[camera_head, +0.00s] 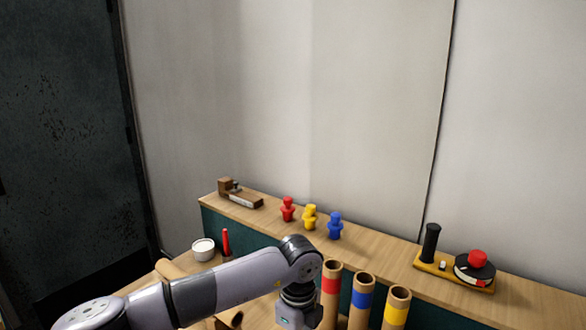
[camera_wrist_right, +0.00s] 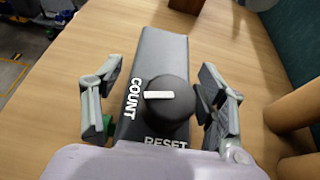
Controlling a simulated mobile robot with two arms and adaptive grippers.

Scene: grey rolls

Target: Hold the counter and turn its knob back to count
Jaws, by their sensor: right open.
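The counter (camera_wrist_right: 160,58) is a dark grey box on a wooden top, seen in the right wrist view. Its round black knob (camera_wrist_right: 169,97) has a white bar that lies level, its left end close to the word COUNT; RESET is below, partly cut off. My right gripper (camera_wrist_right: 159,97) is open, one finger on each side of the counter and knob. The right finger is close to the knob; I cannot tell if it touches. In the head view my left arm comes in from the left and bends down; its fingers are below the frame. The counter is not seen there.
Upright tubes with red, blue (camera_head: 362,299) and yellow bands stand at lower right. A shelf behind holds red, yellow (camera_head: 310,217) and blue pegs, a wooden block tool (camera_head: 240,195) and a yellow-based device (camera_head: 453,270). A white cup (camera_head: 203,249) stands left.

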